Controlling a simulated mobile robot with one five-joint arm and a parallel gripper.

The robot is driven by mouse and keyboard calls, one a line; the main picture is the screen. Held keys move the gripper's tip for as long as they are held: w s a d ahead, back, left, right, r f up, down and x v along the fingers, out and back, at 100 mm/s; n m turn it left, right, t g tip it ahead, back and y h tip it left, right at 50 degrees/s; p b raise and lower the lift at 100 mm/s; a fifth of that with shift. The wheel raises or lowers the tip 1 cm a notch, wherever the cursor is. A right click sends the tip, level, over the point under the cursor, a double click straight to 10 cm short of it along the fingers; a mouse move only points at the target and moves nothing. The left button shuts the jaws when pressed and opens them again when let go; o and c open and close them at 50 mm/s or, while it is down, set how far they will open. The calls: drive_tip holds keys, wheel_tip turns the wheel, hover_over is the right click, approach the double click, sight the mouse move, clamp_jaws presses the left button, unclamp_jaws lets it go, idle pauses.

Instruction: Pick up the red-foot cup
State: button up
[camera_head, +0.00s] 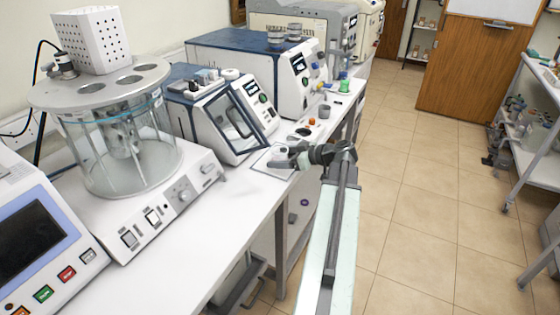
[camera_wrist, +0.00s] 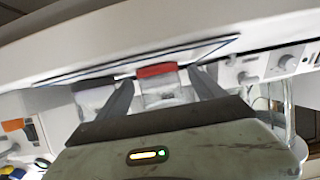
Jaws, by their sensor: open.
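The red-foot cup (camera_wrist: 160,92) shows in the wrist view as a clear cup with a red band at its foot, which appears at the top of the picture. My gripper (camera_wrist: 161,76) is open, with one finger on each side of this cup. A gap shows beside the right finger; whether the left finger touches the cup I cannot tell. A second clear cup (camera_wrist: 90,98) stands just outside the left finger. In the head view my gripper (camera_head: 288,156) reaches left over a thin plate (camera_head: 268,170) at the bench edge, and the red foot cannot be made out.
A white instrument with a tilted dark-framed window (camera_head: 232,122) stands left of my gripper. A glass bath unit (camera_head: 125,150) is at the near left. An orange cap (camera_head: 312,121) and a grey cup (camera_head: 324,111) are farther along the bench. The tiled floor (camera_head: 430,200) at right is open.

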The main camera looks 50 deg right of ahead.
sight(273, 149)
drive_tip(key=shift+w+a+f, duration=0.1)
drive_tip(key=shift+w+f, duration=0.15)
drive_tip(key=shift+w, duration=0.05)
drive_tip(key=shift+r, duration=0.1)
drive_tip(key=c, duration=1.6)
drive_tip(key=shift+o, duration=0.2)
wheel_tip(273, 149, up, 4)
drive_tip(key=p, duration=0.4)
drive_tip(key=s+d, duration=0.2)
drive_tip(key=s, duration=0.5)
drive_tip(key=s+d+r+p, duration=0.1)
drive_tip(key=s+d, duration=0.1)
drive_tip(key=s, duration=0.6)
drive_tip(key=shift+s+d, duration=0.15)
drive_tip(key=shift+d, duration=0.25)
